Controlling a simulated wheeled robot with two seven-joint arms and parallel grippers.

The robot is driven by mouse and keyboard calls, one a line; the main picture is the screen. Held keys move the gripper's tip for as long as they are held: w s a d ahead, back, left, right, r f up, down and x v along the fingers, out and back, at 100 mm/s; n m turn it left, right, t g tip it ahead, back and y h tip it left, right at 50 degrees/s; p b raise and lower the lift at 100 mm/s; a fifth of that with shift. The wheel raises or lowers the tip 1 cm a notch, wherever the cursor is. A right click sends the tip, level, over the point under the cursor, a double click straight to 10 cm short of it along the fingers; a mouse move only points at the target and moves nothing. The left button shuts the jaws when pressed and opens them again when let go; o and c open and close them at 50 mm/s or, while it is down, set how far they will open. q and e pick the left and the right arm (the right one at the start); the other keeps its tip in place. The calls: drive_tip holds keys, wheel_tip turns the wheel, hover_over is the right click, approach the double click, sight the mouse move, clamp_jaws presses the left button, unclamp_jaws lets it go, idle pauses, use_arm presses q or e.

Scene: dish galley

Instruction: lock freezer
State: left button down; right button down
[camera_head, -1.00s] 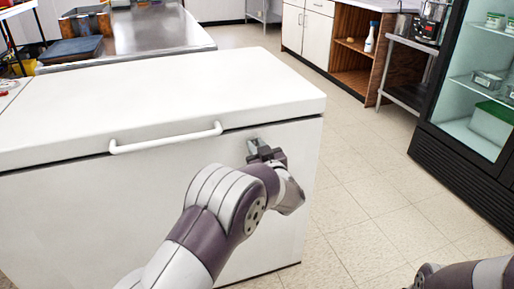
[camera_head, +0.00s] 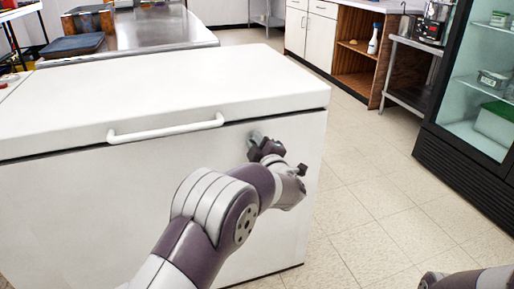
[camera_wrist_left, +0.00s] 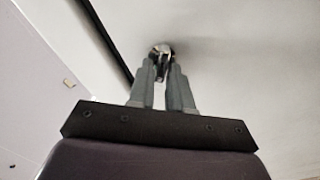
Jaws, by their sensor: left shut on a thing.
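The white chest freezer (camera_head: 110,215) fills the left and middle of the head view, its lid (camera_head: 170,85) down. A white bar handle (camera_head: 165,132) runs along the lid's front edge. My left gripper (camera_head: 264,146) is at the upper right of the front face, just below the lid seam. In the left wrist view its fingers (camera_wrist_left: 162,78) are close together on a small metallic lock piece (camera_wrist_left: 161,50) on the freezer face. The fingers hide part of this piece. Only a bit of my right arm shows at the bottom right of the head view; its gripper is out of view.
A steel counter (camera_head: 150,32) stands behind the freezer. A glass-door fridge (camera_head: 460,160) is at the right, beside a metal stand with an appliance (camera_head: 432,25). An open wooden cabinet (camera_head: 355,60) is at the back. The tiled floor (camera_head: 360,190) between is clear.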

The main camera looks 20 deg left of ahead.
use_arm(q)
drive_tip(key=shift+f+n+b, duration=0.2)
drive_tip(key=shift+n+b, duration=0.95)
drive_tip(key=shift+n, duration=0.35)
drive_tip(key=shift+f+n+b, duration=0.2)
drive_tip(key=shift+n+b, duration=0.95)
drive_tip(key=shift+n, duration=0.35)
use_arm(e)
drive_tip(key=shift+f, duration=2.65)
